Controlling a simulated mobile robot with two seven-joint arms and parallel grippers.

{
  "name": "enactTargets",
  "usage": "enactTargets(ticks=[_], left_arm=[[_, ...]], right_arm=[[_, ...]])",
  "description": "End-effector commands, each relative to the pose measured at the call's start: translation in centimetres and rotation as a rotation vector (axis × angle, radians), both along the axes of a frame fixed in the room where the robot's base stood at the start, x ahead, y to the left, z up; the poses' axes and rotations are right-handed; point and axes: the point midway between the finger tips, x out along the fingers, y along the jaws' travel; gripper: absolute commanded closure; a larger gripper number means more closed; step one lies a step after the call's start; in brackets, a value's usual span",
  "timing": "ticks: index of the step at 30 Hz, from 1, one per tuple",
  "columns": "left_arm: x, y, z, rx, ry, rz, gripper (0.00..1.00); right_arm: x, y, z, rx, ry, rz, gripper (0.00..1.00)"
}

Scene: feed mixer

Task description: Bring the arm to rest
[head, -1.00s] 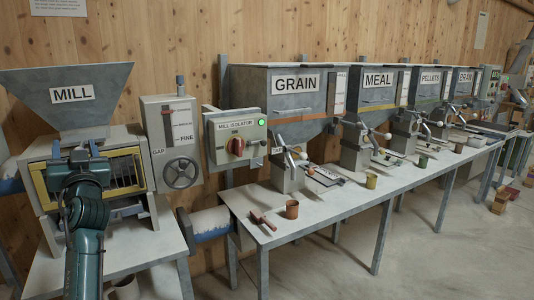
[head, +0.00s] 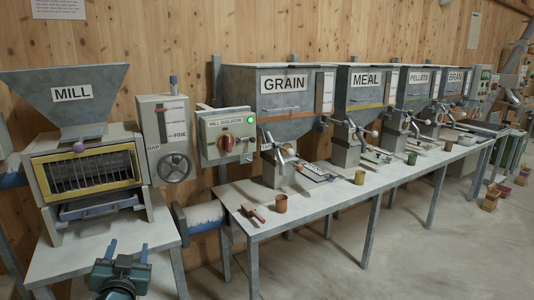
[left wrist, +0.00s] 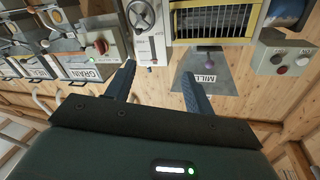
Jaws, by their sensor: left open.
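My left gripper (head: 124,254) is at the bottom left of the head view, low in front of the mill (head: 85,180). Its jaws are open and empty. In the left wrist view the two fingers (left wrist: 158,88) stand apart with nothing between them. The gripper is apart from the mill. My right gripper is not in view.
The mill stand (head: 100,260) is close to my left arm. A long bench (head: 330,190) with grain, meal, pellets and bran hoppers runs right, holding a red scoop (head: 253,214) and several cups. The mill isolator (head: 226,137) shows a green light.

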Motion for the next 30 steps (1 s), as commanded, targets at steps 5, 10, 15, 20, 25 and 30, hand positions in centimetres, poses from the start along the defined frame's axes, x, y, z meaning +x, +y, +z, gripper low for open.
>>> enactTargets(ticks=[5, 10, 15, 20, 25, 30], left_arm=[[-7.7, -6.1, -10.2, -0.085, 0.228, -0.175, 0.47], [-16.7, -11.6, -16.9, -0.206, 0.423, -0.319, 0.47], [-24.0, -15.6, -20.0, -0.319, 0.558, -0.409, 0.47], [-27.1, -17.2, -20.8, -0.372, 0.611, -0.444, 0.47], [-27.5, -17.4, -20.9, -0.38, 0.618, -0.448, 0.47], [-27.4, -17.3, -20.9, -0.379, 0.618, -0.447, 0.57]], right_arm=[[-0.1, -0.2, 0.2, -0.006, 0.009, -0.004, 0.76], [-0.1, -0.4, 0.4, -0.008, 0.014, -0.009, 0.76], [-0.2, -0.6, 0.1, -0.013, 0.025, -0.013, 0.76], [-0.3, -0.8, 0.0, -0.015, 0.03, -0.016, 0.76], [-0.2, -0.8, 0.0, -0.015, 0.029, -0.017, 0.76], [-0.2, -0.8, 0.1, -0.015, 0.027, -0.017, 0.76]])
